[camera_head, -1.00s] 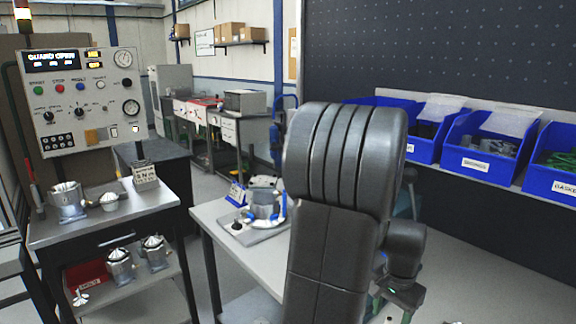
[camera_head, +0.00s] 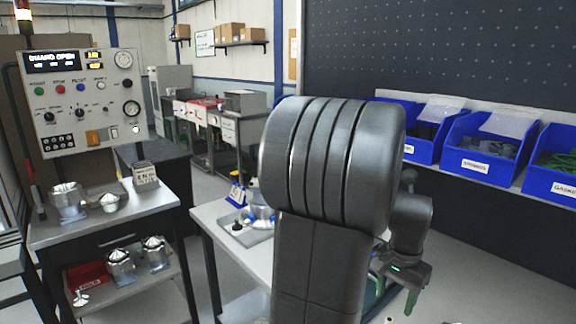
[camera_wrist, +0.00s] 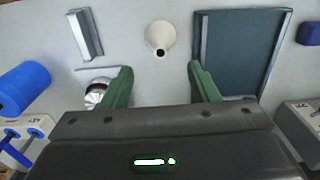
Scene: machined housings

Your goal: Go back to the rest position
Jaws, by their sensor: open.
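My gripper (camera_wrist: 160,88) is open in the wrist view, its two green fingers apart with only the pale table top between them. In the head view my gripper (camera_head: 408,298) shows small at the lower right, beyond my dark arm, which fills the middle of the picture. In the wrist view a white funnel-like cone (camera_wrist: 160,37) with a dark hole lies ahead of the fingers. A silver ribbed part (camera_wrist: 97,92) is beside the left finger, partly hidden by it. No finger visibly touches anything.
A dark blue-grey tray (camera_wrist: 236,52), a metal bar-shaped block (camera_wrist: 86,35) and a blue cylinder (camera_wrist: 26,88) surround the gripper. Blue bins (camera_head: 486,146) line the back of the bench. A fixture plate (camera_head: 246,230) is partly behind my arm. A cart (camera_head: 104,226) with machined housings stands left.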

